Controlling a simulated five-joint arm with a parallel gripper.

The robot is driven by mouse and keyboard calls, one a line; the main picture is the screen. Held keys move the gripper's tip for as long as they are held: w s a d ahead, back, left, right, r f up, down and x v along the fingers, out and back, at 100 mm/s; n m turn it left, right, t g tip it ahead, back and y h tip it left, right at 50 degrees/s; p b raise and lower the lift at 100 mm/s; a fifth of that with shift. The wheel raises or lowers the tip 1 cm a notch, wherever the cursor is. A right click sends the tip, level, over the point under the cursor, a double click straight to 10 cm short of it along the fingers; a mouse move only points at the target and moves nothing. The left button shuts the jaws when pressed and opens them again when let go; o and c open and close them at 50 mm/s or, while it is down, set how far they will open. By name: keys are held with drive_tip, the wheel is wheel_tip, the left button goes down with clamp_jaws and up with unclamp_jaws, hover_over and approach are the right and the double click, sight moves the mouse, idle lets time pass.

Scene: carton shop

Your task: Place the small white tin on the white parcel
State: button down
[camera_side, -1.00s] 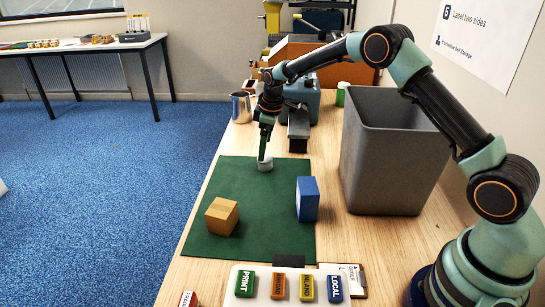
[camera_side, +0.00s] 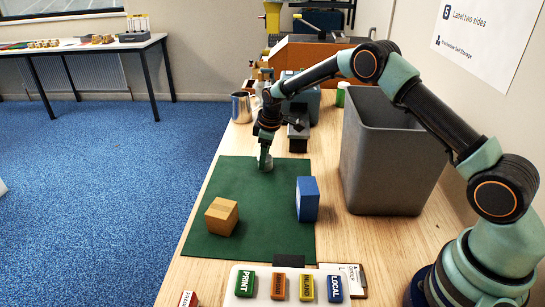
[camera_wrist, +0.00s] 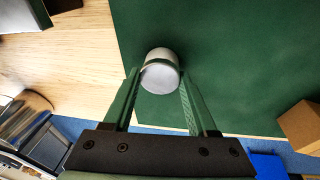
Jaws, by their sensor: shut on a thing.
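The small white tin (camera_side: 267,167) stands near the far edge of the green mat in the side view. My gripper (camera_side: 264,164) points down at it and partly hides it. In the wrist view the tin (camera_wrist: 160,77) sits between the two fingertips, and my gripper (camera_wrist: 161,80) is shut on it. The tin looks to be at mat level; I cannot tell if it is lifted. I see no plainly white parcel. The boxes on the mat are a tan box (camera_side: 221,216) and a blue box (camera_side: 307,200).
The green mat (camera_side: 262,220) has free room between the boxes. A tall grey bin (camera_side: 390,160) stands right of it. A metal jug (camera_side: 241,107) and a dark device (camera_side: 299,130) stand beyond it. A white tray (camera_side: 262,297) with labelled blocks is at the near edge.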

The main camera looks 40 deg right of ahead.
drive_tip(key=shift+r, duration=0.1)
drive_tip(key=w+v, duration=0.2)
drive_tip(key=v, duration=0.8)
drive_tip(key=w+r+v, duration=0.1)
drive_tip(key=w+v, duration=0.1)
drive_tip(key=v, duration=0.8)
drive_tip(key=s+a+r+m, duration=0.1)
drive_tip(key=s+r+m, duration=0.1)
drive_tip(key=s+r, duration=0.45)
drive_tip(key=s+a+m, duration=0.2)
drive_tip(key=s, duration=1.1)
drive_tip(key=s+f+m, duration=0.3)
drive_tip(key=s+f, duration=0.2)
drive_tip(key=f, duration=0.6)
drive_tip(key=shift+s+m, duration=0.3)
drive_tip(key=shift+d, duration=0.1)
drive_tip(key=n, duration=0.3)
approach(326, 220)
drive_tip(key=shift+w+d, duration=0.1)
drive_tip(key=shift+w, duration=0.3)
drive_tip(key=shift+s+x, duration=0.25)
drive_tip(key=shift+x, duration=0.9)
drive_tip(key=shift+s+x, duration=0.25)
drive_tip(key=shift+x, duration=0.95)
